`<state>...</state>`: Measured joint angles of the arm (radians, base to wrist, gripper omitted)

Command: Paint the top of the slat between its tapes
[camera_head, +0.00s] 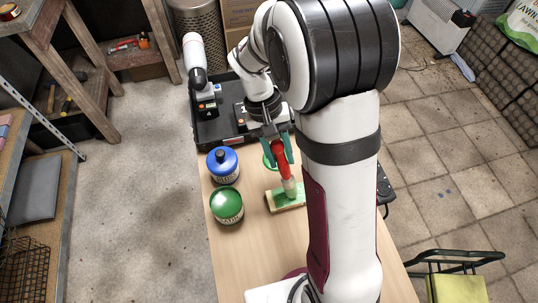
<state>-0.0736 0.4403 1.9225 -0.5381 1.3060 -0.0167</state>
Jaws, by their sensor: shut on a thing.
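My gripper (279,146), with teal fingers, is shut on a red-handled paintbrush (283,165). The brush points down, slightly tilted, with its pale lower end over the slat (290,207). The slat is a short light-wood piece lying on the table, with green on its top around the brush tip. Whether the bristles touch it is hard to tell. Its tapes are too small to make out.
A blue can (222,166) and a green can (226,205) stand left of the slat on the wooden table (245,260). A black case-like unit (215,130) stands at the table's far end. The table's front left is clear. My arm covers its right side.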

